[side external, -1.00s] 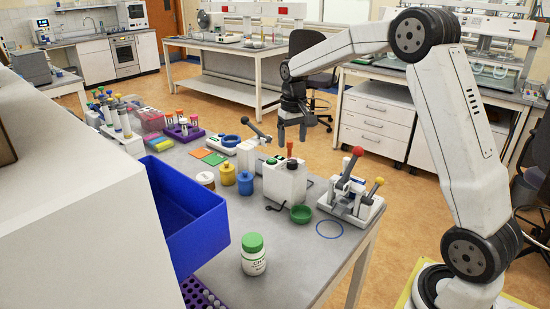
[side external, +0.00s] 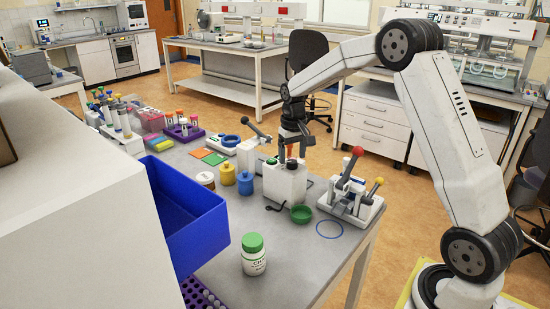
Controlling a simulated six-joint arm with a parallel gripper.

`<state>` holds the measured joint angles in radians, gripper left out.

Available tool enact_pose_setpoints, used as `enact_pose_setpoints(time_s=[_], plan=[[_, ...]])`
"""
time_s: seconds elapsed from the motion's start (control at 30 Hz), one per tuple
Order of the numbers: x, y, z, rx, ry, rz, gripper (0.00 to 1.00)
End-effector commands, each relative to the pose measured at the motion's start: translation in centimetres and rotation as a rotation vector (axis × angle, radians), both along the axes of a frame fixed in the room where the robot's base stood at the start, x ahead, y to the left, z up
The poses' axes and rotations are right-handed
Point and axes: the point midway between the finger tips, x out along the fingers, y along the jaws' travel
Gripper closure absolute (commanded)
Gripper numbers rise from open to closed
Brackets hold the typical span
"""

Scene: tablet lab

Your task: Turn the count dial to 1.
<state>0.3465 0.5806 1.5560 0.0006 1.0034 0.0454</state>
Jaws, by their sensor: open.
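A white box-shaped device (side external: 284,184) stands near the middle of the bench, with a small green part (side external: 271,161) and a small red-and-dark part (side external: 291,164) on top. The count dial cannot be made out for certain; no number or pointer is readable. My gripper (side external: 293,155) points down, open, at the top of this device, its fingers overlapping the device's upper edge in the side view. Whether a finger touches anything cannot be told, and part of the device's top is hidden by it.
A lever unit (side external: 352,200) with red and yellow knobs stands close on the right. A green bowl (side external: 301,214), blue jar (side external: 245,183) and yellow jar (side external: 227,176) stand near the device. A green-capped bottle (side external: 253,262) is in front, and a blue bin (side external: 205,225) is left.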

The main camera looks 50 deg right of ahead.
Motion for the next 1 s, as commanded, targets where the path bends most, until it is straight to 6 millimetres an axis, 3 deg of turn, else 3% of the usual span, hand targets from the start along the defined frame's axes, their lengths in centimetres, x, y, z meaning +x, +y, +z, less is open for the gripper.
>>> enact_pose_setpoints(time_s=[0.2,0.53,0.7,0.8,1.0], plan=[[0.0,0.0,-1.6,0.0,0.0,0.0,0.19],[0.0,0.0,-1.9,0.0,-0.001,0.0,0.19],[0.0,0.0,-1.9,0.0,-0.001,0.0,0.73],[0.0,0.0,-1.8,0.0,-0.001,0.0,1.0],[0.0,0.0,-1.8,0.001,-0.001,-0.006,1.0]])
